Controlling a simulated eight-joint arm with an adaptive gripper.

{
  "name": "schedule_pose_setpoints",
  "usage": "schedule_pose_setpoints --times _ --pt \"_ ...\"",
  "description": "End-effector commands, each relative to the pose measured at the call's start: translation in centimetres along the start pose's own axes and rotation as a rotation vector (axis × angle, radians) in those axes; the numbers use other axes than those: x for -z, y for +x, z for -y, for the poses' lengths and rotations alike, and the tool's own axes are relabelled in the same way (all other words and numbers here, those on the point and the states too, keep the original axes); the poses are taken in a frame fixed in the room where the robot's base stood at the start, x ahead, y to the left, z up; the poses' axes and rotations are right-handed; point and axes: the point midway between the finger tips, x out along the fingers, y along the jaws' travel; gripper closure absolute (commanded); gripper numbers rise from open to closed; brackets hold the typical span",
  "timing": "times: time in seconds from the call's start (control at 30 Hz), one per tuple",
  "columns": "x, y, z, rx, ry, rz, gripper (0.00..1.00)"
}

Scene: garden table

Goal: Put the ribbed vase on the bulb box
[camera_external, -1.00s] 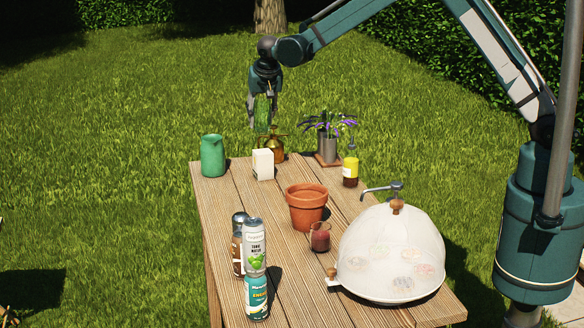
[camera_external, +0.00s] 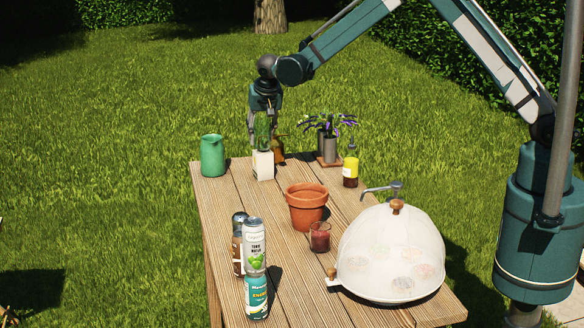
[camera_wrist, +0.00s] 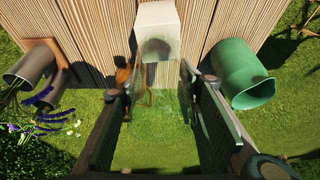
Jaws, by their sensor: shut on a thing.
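The ribbed vase is a clear green glass vessel (camera_external: 263,130), upright between the fingers of my gripper (camera_external: 263,138). My gripper is shut on it. In the wrist view the see-through vase (camera_wrist: 155,112) fills the space between the two dark fingers (camera_wrist: 156,78). The bulb box is a small white block (camera_external: 263,166) standing on the table's far part. The vase's lower end is right at the box's top in the external view; I cannot tell whether they touch. In the wrist view the vase's base overlaps the near edge of the box (camera_wrist: 157,14).
A green jug (camera_external: 212,156) stands left of the box. An amber bottle (camera_external: 278,148) is close behind it, partly hidden. A terracotta pot (camera_external: 306,208), cans (camera_external: 255,270) and mesh dome (camera_external: 390,250) are nearer.

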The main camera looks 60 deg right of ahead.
Motion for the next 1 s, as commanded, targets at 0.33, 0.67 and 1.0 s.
schedule_pose_setpoints --times 0.33,0.67,1.0 --pt "-0.39 0.94 -0.05 0.0 0.0 0.0 0.81" --pt "-0.52 1.22 -0.05 0.0 0.0 0.0 0.57" --pt "-0.5 1.19 -0.06 0.0 0.0 0.0 0.52"
